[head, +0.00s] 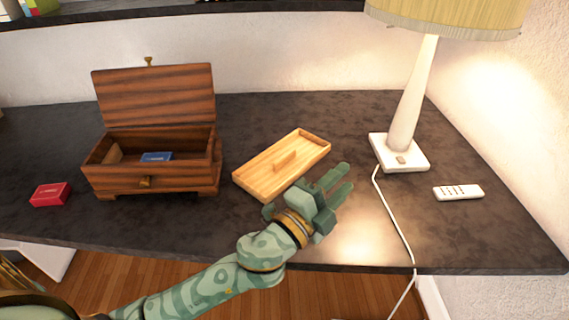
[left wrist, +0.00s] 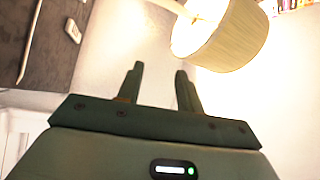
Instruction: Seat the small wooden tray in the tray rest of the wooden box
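The small wooden tray (head: 262,182) is light wood with a raised grip in its middle. It lies flat and slanted on the dark desk, right of the wooden box. The wooden box (head: 181,177) is dark striped wood with its lid (head: 155,95) standing open. A blue item (head: 156,157) lies inside it; the tray rest is not clearly seen. My left gripper (head: 346,178) is open and empty, just right of the tray's near end and apart from its grip. In the left wrist view its two fingers (left wrist: 160,84) stand apart with nothing between them. My right gripper is not in view.
A red box (head: 50,194) lies left of the wooden box. A lamp (head: 401,150) stands at the right, its white cord (head: 392,215) running over the front edge. A white remote (head: 458,192) lies at the far right. The desk (head: 340,120) is clear behind the tray.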

